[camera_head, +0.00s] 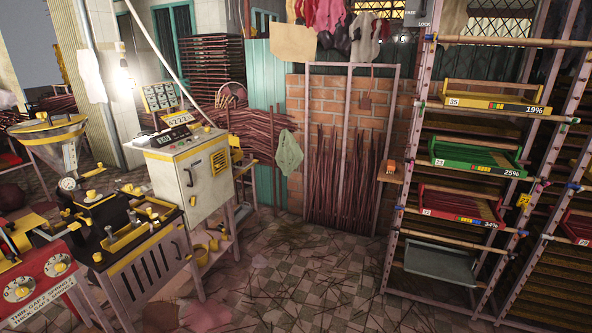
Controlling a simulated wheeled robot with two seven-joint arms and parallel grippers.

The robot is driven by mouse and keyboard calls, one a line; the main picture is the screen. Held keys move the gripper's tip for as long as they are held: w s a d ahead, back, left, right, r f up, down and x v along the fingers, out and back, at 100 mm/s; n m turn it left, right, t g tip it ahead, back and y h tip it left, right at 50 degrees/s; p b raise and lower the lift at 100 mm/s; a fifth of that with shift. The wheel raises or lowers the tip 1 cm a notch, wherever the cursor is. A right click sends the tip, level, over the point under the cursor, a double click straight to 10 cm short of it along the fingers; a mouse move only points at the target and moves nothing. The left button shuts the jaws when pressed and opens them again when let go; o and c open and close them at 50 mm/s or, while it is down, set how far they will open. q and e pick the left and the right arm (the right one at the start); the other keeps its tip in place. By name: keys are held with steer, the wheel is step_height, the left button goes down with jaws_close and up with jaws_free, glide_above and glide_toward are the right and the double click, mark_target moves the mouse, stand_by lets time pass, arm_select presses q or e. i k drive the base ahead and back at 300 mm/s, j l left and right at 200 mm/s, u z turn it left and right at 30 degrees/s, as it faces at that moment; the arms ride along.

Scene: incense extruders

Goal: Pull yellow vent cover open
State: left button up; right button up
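A white control cabinet (172,168) stands left of centre. I cannot tell which of the two the task's vent cover is. Neither of my grippers is in view, and nothing touches either vent.
Metal pipe legs and a low shelf with yellow rolls (205,247) stand below the cabinet. A red machine with dials (42,290) is at lower left. A rack with coloured trays (470,160) stands right. The tiled floor (320,275) in the middle is open, littered with sticks.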

mark_target(217, 165)
steer(key=i+l+u, duration=0.2)
steer(key=i+u, duration=0.25)
steer(key=i+l+u, duration=0.45)
steer(key=i+j, duration=0.05)
steer(key=i, duration=0.1)
